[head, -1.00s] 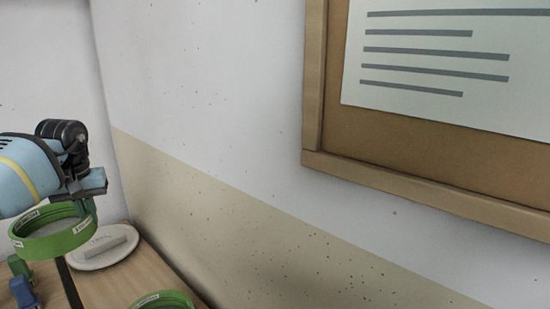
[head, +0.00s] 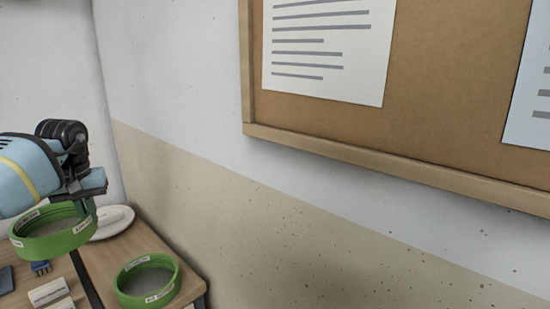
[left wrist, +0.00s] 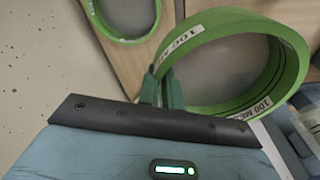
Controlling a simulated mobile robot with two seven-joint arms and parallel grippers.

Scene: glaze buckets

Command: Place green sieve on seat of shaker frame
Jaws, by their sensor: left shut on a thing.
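A green sieve (head: 52,236) with white labels hangs from my left gripper (head: 84,203), which is shut on its rim above the table. In the left wrist view the same sieve (left wrist: 285,50) shows beyond the fingers (left wrist: 160,85), its grey mesh visible through the ring. A second green sieve (head: 147,283) lies on the table to the right; part of it also shows in the left wrist view (left wrist: 128,38). I cannot make out the shaker frame or its seat in these views. My right gripper is not in view.
A white plate (head: 112,228) stands at the back of the wooden table (head: 112,258), near the wall. White labelled blocks (head: 50,292) and a small blue item (head: 41,267) are at the lower left. A wall with a framed board (head: 420,90) closes off the right.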

